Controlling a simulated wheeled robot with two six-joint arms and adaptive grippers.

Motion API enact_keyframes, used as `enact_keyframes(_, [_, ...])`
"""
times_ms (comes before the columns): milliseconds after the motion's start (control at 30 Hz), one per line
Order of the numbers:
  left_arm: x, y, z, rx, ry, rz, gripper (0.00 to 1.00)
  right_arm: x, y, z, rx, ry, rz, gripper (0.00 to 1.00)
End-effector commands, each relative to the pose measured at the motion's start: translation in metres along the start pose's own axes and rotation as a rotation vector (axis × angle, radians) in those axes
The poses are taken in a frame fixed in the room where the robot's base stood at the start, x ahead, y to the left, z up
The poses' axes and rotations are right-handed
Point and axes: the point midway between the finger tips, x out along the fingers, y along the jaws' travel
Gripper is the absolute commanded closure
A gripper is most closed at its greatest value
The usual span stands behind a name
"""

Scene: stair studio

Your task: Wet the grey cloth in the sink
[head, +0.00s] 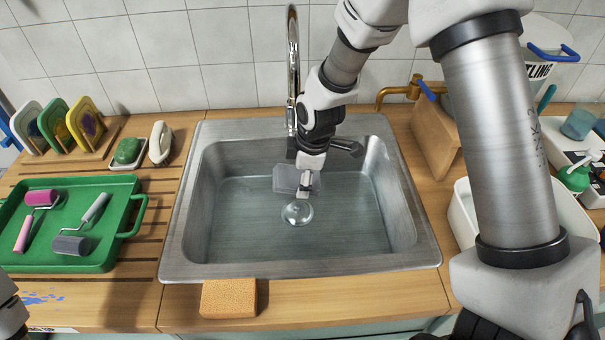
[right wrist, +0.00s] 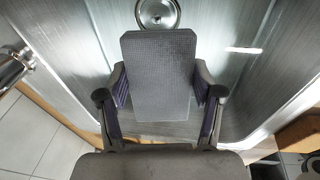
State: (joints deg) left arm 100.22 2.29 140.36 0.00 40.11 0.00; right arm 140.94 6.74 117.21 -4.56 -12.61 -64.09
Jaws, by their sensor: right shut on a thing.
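The steel sink (head: 181,240) is set in the wooden counter and seems to hold clear, faintly greenish water. The grey cloth (head: 286,179) looks like a flat block inside the basin, behind the drain. My right gripper (head: 305,190) is shut on it. In the right wrist view the cloth (right wrist: 160,70) sits between both fingers of my right gripper (right wrist: 160,92), with the round drain (right wrist: 158,12) beyond it. I cannot tell how deep the cloth is in the water. My left gripper is out of view.
The tall chrome tap (head: 293,50) rises behind the basin, close to my right arm. An orange sponge (head: 228,299) lies at the sink's front edge. A green tray (head: 110,222) with paint rollers is left. A white tub (head: 463,215) and a brass tap (head: 398,92) are right.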

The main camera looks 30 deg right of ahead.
Motion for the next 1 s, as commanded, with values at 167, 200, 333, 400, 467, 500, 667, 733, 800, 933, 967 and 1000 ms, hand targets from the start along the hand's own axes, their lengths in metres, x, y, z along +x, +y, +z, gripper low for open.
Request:
enact_keyframes(167, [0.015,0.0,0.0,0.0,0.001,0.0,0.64,0.024,-0.004,0.004,0.0,-0.001,-0.001,0.62])
enact_keyframes(200, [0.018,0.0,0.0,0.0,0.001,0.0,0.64,0.029,-0.004,0.004,0.001,-0.001,-0.001,0.62])
enact_keyframes(333, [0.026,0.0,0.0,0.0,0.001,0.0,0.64,0.044,-0.006,0.006,0.0,0.0,0.0,0.62])
enact_keyframes(400, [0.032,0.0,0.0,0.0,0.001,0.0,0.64,0.053,-0.008,0.007,0.0,-0.001,-0.001,0.62])
enact_keyframes(467, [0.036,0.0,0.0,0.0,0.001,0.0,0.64,0.059,-0.009,0.008,0.0,-0.001,-0.001,0.62])
enact_keyframes(500, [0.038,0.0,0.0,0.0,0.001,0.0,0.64,0.063,-0.009,0.009,0.0,-0.001,0.0,0.62])
enact_keyframes(667, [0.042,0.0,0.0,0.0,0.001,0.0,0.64,0.07,-0.01,0.01,0.0,0.0,0.001,0.62])
enact_keyframes(733, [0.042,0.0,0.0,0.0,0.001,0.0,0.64,0.071,-0.01,0.01,0.0,0.0,0.001,0.62])
enact_keyframes(800, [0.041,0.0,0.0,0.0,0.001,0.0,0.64,0.07,-0.01,0.01,0.0,0.0,0.001,0.62])
enact_keyframes(933, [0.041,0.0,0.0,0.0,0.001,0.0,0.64,0.07,-0.01,0.01,0.0,0.0,0.001,0.62])
enact_keyframes(967, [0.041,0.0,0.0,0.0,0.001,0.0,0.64,0.07,-0.01,0.01,0.0,0.0,0.001,0.62])
enact_keyframes(1000, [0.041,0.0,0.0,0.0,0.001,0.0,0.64,0.07,-0.01,0.01,0.0,0.0,0.001,0.62])
